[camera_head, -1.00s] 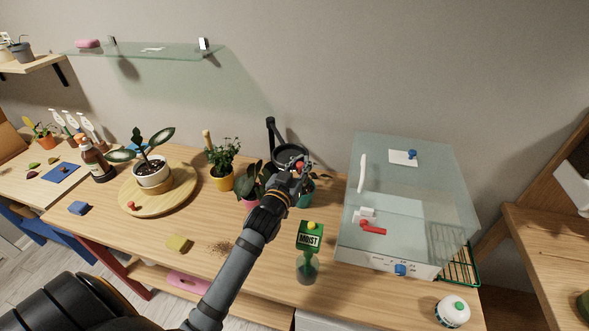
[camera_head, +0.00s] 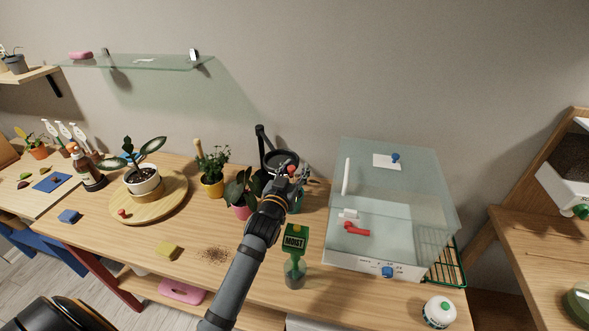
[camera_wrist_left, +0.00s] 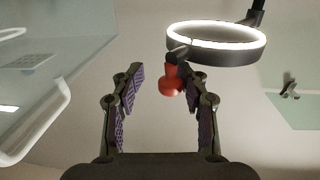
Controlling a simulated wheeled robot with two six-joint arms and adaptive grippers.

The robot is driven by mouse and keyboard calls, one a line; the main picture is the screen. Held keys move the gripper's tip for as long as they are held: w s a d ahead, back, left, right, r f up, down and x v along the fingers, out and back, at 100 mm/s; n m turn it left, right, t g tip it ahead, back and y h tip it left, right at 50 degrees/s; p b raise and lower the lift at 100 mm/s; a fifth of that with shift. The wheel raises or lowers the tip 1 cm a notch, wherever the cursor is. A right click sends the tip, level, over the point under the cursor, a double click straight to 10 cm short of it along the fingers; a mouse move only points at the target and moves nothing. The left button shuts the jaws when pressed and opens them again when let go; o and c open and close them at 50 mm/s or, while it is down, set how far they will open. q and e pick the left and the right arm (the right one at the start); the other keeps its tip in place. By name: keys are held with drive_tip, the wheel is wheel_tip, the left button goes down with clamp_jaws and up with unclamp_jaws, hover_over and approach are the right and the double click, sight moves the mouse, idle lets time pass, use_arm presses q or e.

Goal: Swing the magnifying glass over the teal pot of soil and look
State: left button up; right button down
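The magnifying glass (camera_head: 281,153) is a dark ring on a black stand near the wall in the head view. In the left wrist view its ring (camera_wrist_left: 225,56) is lit white inside, with a red knob (camera_wrist_left: 171,84) on its near side. My left gripper (camera_head: 289,172) is at the ring's near side. In the wrist view its fingers (camera_wrist_left: 162,94) are spread, with the red knob seen between them, closer to the right finger; contact cannot be told. The teal pot (camera_head: 317,196) is mostly hidden behind my gripper; its soil is not visible.
A glass cabinet (camera_head: 392,210) stands close on the right. Potted plants (camera_head: 212,186) stand left of my arm.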

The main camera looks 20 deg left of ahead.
use_arm(q)
drive_tip(key=shift+a, duration=0.2)
drive_tip(key=shift+s, duration=0.15)
drive_tip(key=s+d, duration=0.1)
drive_tip(key=s, duration=1)
drive_tip(key=shift+s, duration=0.3)
drive_tip(key=shift+c, duration=0.2)
